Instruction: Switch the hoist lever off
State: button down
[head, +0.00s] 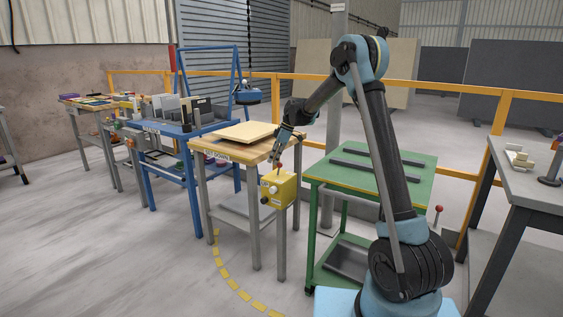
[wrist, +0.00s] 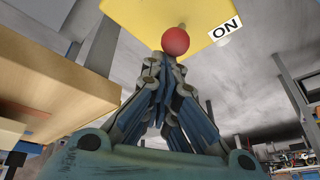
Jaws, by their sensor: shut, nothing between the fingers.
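In the head view my gripper (head: 277,160) is just above the box. I cannot tell whether the fingers touch the knob.
The wooden tabletop (head: 228,150) carries a flat board (head: 246,132) and lies close beside the gripper. A green cart (head: 325,171) stands to the right, with a gap between. A blue workbench (head: 165,140) stands to the left. Open floor lies in front.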

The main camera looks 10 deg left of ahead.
jog(key=shift+r, duration=0.8)
jog(key=shift+a, duration=0.1)
jog(key=a, duration=0.4)
jog(key=w+v, duration=0.1)
jog(key=v, duration=0.9)
jog(key=shift+d, duration=0.5)
jog(key=shift+f, duration=0.1)
